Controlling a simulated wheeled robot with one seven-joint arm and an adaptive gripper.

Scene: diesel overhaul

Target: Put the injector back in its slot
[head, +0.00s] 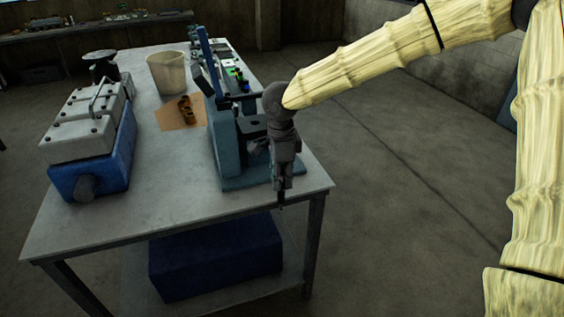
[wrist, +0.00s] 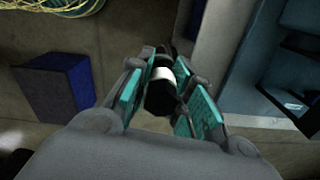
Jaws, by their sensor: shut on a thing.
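My gripper (head: 283,180) hangs pointing down at the table's right edge, beside a teal bench fixture (head: 228,150). In the wrist view its teal-padded fingers (wrist: 163,92) are shut on a dark cylindrical part with a white band (wrist: 162,75), which looks like the injector. In the head view only a small dark tip (head: 281,199) shows below the fingers. An engine block (head: 92,172), blue below with a grey cover, stands on the left of the table. I cannot make out the injector's slot.
The grey table (head: 170,220) has clear room at its front. A beige bucket (head: 167,74) and a brown sheet (head: 172,118) bearing a dark brass-coloured part (head: 186,108) are behind. A blue box (head: 215,257) sits under the table. The floor at right is open.

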